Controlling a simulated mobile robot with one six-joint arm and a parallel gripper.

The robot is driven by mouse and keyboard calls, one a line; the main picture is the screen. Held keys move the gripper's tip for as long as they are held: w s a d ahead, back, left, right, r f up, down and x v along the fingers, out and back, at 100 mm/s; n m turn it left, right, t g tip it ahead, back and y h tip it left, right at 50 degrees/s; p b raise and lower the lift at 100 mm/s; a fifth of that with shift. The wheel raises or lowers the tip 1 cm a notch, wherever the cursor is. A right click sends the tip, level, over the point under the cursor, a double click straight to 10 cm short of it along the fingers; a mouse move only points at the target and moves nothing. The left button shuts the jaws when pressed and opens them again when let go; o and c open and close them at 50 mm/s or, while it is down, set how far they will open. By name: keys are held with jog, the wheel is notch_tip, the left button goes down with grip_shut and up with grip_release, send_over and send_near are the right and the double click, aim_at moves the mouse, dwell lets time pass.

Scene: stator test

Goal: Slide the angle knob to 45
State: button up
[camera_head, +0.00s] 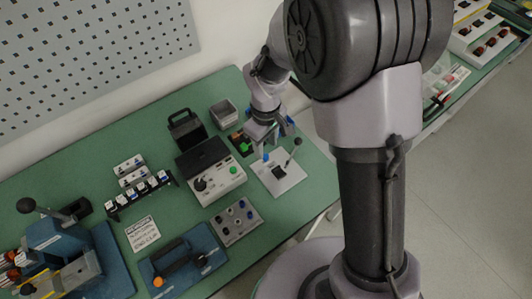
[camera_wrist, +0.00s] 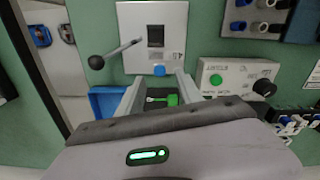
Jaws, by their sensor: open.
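A white panel (camera_wrist: 154,30) carries a dark square slot, a lever with a black ball knob (camera_wrist: 97,62) and a small blue knob (camera_wrist: 159,70) near its lower edge. In the head view the white panel (camera_head: 266,180) lies on the green bench below my gripper (camera_head: 268,141). My gripper (camera_wrist: 159,76) is open, and its fingertips appear on either side of the blue knob in the wrist view; contact cannot be told. I cannot read a 45 mark or tell which knob is labelled as the angle knob.
A grey control box (camera_wrist: 238,78) with a green button and black dial stands right of the panel in the wrist view. A blue bin (camera_wrist: 104,103) and a dark tray with a green part lie near my fingers. A plate with several knobs (camera_head: 236,222) stands nearby.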

aim_at(266, 156)
notch_tip(266, 156, down, 5)
jog(key=shift+r+b, duration=0.15)
jog(key=shift+b, duration=0.45)
jog(key=shift+w, duration=0.1)
grip_shut()
dwell(0.8)
